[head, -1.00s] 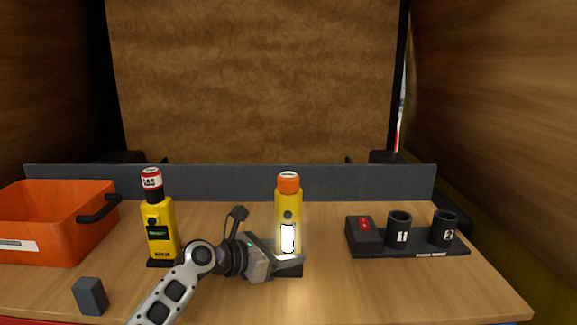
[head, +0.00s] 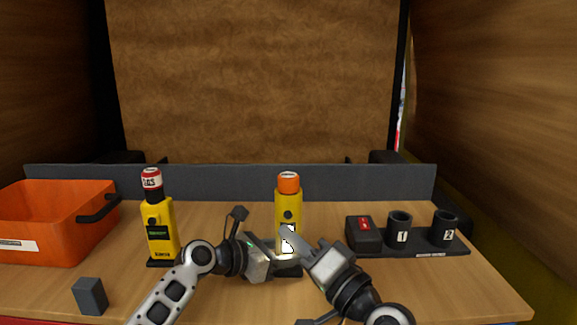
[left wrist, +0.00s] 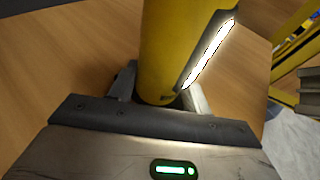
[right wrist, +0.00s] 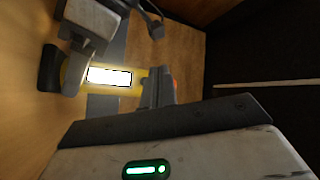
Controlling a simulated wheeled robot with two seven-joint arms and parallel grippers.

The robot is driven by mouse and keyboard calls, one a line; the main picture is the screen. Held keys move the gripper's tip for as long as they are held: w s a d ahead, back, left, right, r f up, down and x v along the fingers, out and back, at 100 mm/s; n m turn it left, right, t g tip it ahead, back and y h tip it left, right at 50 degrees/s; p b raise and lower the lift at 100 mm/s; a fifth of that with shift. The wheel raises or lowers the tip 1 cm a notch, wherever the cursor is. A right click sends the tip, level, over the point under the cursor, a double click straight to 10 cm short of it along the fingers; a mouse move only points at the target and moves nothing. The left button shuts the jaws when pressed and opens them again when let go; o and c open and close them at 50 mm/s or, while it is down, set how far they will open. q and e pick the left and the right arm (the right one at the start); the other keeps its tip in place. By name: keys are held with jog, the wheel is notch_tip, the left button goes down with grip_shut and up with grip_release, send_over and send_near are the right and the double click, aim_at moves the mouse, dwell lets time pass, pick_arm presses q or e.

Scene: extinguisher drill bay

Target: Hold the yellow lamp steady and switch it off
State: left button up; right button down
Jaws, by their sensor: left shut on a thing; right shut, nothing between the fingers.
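The yellow lamp (head: 287,203) stands upright on the table with an orange cap and a dark round spot below it. Its front panel glows white, partly covered in the head view by my right gripper. My left gripper (head: 284,264) is shut around the lamp's lower body; the left wrist view shows the lamp (left wrist: 172,45) between its fingers. My right gripper (head: 288,234) is shut and empty, its tips in front of the panel, below the round spot. The right wrist view shows the lit lamp (right wrist: 72,76) beyond its fingers; I cannot tell whether they touch it.
A yellow device with a red-and-white top (head: 160,220) stands left of the lamp. An orange bin (head: 60,240) is at far left and a dark block (head: 90,296) at front left. A black tray (head: 430,252) with two numbered cups and a dark box is at right.

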pick_arm(q)
jog(key=shift+f, duration=0.1)
pick_arm(e)
jog(key=shift+w, duration=1.75)
dwell(0.6)
jog(key=shift+w+d, duration=0.1)
jog(key=shift+w, duration=0.35)
jog(key=shift+s, duration=0.45)
pick_arm(q)
jog(key=o, duration=1)
pick_arm(e)
jog(key=s, duration=0.6)
